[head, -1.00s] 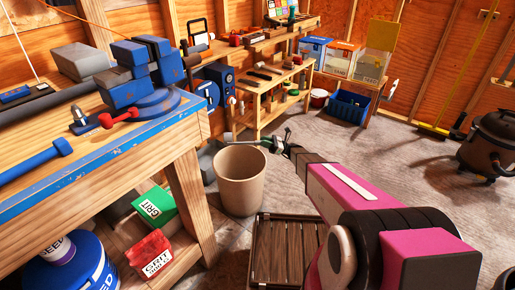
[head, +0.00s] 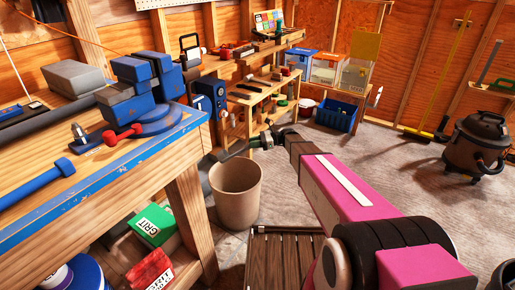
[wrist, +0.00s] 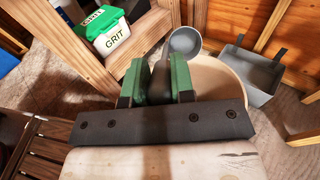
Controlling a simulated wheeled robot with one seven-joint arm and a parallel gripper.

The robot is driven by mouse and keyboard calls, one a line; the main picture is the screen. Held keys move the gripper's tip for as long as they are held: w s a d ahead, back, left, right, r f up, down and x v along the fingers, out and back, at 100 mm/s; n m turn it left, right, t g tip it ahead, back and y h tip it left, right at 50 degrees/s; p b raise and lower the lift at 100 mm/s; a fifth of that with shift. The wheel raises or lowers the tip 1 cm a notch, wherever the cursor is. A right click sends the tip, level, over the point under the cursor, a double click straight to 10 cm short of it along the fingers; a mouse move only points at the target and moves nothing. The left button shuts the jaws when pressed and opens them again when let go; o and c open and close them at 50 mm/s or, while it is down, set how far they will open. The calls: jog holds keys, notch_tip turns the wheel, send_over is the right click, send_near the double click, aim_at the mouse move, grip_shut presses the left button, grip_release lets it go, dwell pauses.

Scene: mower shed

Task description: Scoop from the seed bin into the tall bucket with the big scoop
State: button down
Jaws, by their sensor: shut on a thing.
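My gripper (head: 267,138) reaches out behind and above the rim of the tall beige bucket (head: 236,197). In the wrist view its green fingers (wrist: 160,80) are shut on the dark handle of a grey scoop. The scoop's round bowl (wrist: 185,42) shows beyond the fingers, overlapping the edge of the bucket (wrist: 215,85); its height above the rim is unclear. The scoop also shows in the head view (head: 226,153). The bucket's inside is mostly hidden by my gripper in the wrist view. The blue seed bin (head: 87,274) is largely cut off at the lower left.
A workbench (head: 105,180) with a blue vise (head: 140,90) stands left. Green (head: 153,224) and red (head: 150,270) grit containers sit below it. A slatted wooden pallet (head: 285,262) lies by the bucket. A grey box (wrist: 250,72) is behind the bucket. Open floor lies right, before a vacuum (head: 480,147).

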jog(key=a+r+h, duration=0.1)
jog(key=a+h, duration=0.1)
jog(key=s+a+r+h, duration=0.1)
jog(key=a+r+h, duration=0.1)
jog(key=a, duration=0.1)
jog(key=a+r+t+h, duration=0.1)
jog(key=a+r+h, duration=0.1)
jog(key=a, duration=0.1)
jog(key=shift+s, duration=0.25)
jog(key=s+a+r+t+h, duration=0.1)
jog(key=a+r+h, duration=0.2)
jog(key=a+h, duration=0.2)
jog(key=shift+s+a+r+h, duration=0.15)
jog(key=shift+a+r+h, duration=0.25)
jog(key=shift+a, duration=1.05)
jog(key=shift+f, duration=0.1)
